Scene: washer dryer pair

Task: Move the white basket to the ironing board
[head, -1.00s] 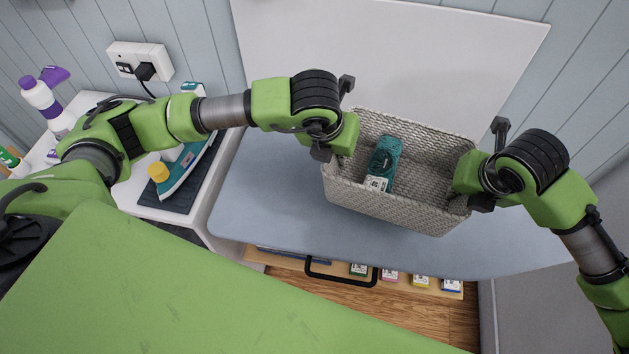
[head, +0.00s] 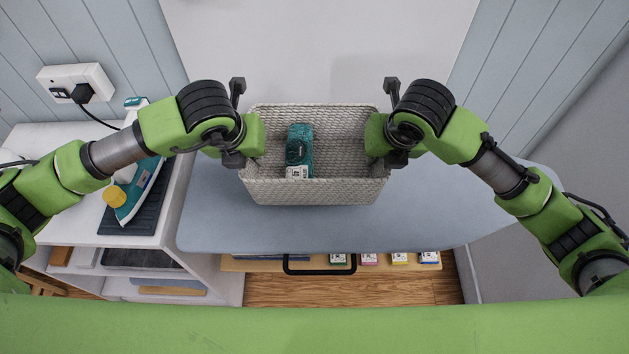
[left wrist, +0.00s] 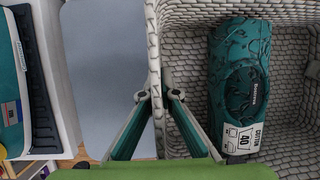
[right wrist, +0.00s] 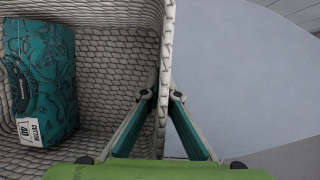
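The white woven basket (head: 330,191) is upright above the blue-grey ironing board (head: 210,215). I cannot tell whether its bottom touches the board. A teal bundle with a white "cotton 40" label (head: 299,150) lies inside the basket, left of its middle. My left gripper (left wrist: 158,98) is shut on the basket's left wall, one finger inside and one outside. My right gripper (right wrist: 160,98) is shut on the right wall in the same way. In the head view both fingertips are largely hidden by the wrists.
A white unit at left holds a teal iron (head: 135,190) on a dark mat. A wall socket (head: 76,85) with a plug and cord is above it. Below the board's front edge is a wooden shelf (head: 270,264) with several small labelled boxes. Bare board shows around the basket.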

